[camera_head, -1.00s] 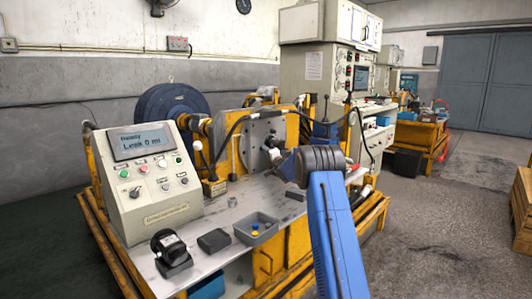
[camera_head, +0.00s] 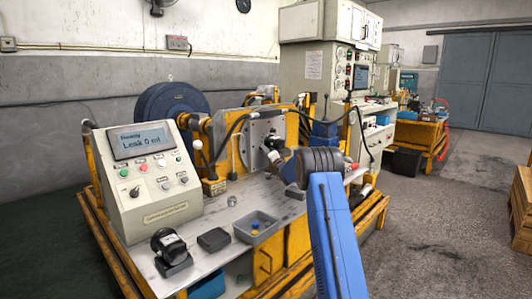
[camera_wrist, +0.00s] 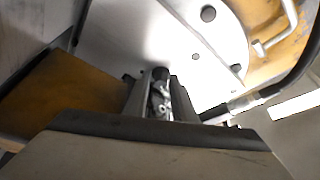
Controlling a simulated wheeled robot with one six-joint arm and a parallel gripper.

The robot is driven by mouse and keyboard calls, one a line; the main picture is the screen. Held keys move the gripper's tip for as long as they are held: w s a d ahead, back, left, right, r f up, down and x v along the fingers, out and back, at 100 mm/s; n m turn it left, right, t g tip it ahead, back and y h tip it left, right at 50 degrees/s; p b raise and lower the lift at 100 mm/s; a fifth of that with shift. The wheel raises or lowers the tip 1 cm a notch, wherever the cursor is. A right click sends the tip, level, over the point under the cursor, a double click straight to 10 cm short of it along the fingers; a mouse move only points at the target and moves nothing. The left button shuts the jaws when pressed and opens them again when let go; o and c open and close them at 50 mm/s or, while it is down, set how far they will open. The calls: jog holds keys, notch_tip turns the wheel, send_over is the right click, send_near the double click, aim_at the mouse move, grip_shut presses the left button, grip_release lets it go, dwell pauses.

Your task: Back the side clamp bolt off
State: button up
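My gripper (camera_wrist: 160,85) faces a pale metal plate (camera_wrist: 120,35) in the wrist view. Its two fingers are apart, and a small dark round part (camera_wrist: 160,73) shows between their tips, with shiny metal just below it. I cannot tell whether the fingers press on that part, or whether it is the side clamp bolt. In the head view my gripper (camera_head: 274,148) is at the plate (camera_head: 256,133) on the yellow test stand, partly hidden by my arm.
A control box (camera_head: 150,180) with a lit screen stands left on the bench. A grey tray (camera_head: 240,238), a dark block (camera_head: 213,239) and a black part (camera_head: 172,250) lie in front. A black hose (camera_wrist: 300,60) and yellow frame parts crowd the plate's right side in the wrist view.

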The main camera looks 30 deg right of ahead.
jog(key=shift+s, duration=0.1)
jog(key=s+f, duration=0.1)
jog(key=s, duration=0.6)
jog(key=shift+f, duration=0.25)
dwell(0.4)
